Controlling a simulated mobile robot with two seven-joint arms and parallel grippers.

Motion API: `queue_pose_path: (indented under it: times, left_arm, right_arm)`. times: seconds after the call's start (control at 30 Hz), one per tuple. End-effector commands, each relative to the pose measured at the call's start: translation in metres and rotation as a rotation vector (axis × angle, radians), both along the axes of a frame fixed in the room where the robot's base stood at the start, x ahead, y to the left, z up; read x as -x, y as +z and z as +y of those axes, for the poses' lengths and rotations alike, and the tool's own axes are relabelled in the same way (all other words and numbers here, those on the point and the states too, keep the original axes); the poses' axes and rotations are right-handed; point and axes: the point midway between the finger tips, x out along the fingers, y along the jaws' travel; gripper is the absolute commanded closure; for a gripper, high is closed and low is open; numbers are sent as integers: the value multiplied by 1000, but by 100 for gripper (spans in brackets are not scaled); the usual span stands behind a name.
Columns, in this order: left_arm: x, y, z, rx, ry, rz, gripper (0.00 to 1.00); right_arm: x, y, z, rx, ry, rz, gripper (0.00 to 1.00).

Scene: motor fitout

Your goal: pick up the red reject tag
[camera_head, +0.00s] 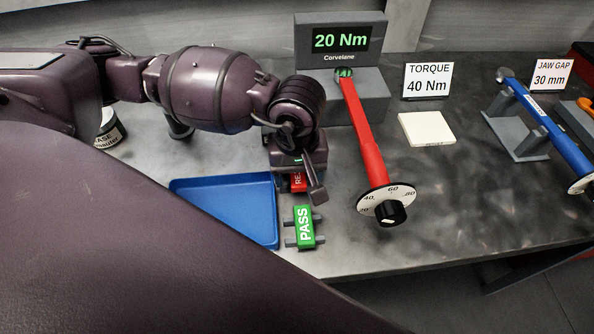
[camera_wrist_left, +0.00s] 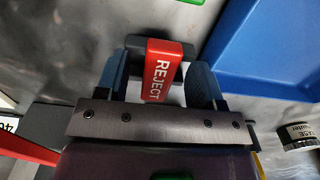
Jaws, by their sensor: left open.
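The red reject tag (camera_head: 298,182) sits on the bench just behind the green PASS tag (camera_head: 305,226), mostly hidden under my left gripper (camera_head: 302,186) in the head view. In the left wrist view the reject tag (camera_wrist_left: 162,72) shows its white REJECT lettering and rests on a dark holder (camera_wrist_left: 133,45). My left gripper (camera_wrist_left: 160,85) is open, with one blue-grey finger on each side of the tag. Gaps show between the fingers and the tag. My right gripper is not in view.
A blue tray (camera_head: 226,207) lies left of the tags. A red torque wrench (camera_head: 363,130) with a round dial stands close on the right, below a 20 Nm display (camera_head: 340,40).

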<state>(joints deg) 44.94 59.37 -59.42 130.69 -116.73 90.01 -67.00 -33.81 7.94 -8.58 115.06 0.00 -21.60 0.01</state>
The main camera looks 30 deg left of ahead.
Motion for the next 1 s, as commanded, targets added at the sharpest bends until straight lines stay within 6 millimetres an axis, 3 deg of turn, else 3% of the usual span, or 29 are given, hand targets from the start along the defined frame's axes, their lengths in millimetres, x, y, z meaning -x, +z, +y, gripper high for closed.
queue_pose_path:
  times: [0.13,0.47,0.77,1.0]
  left_arm:
    - [0,0,0,0,0,0,41]
    - [0,1,0,0,0,0,91]
    - [0,4,0,-1,0,-1,92]
    - [-1,39,0,1,-1,-6,92]
  right_arm:
    - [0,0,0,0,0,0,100]
    - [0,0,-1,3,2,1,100]
    - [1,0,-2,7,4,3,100]
    - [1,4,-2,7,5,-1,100]
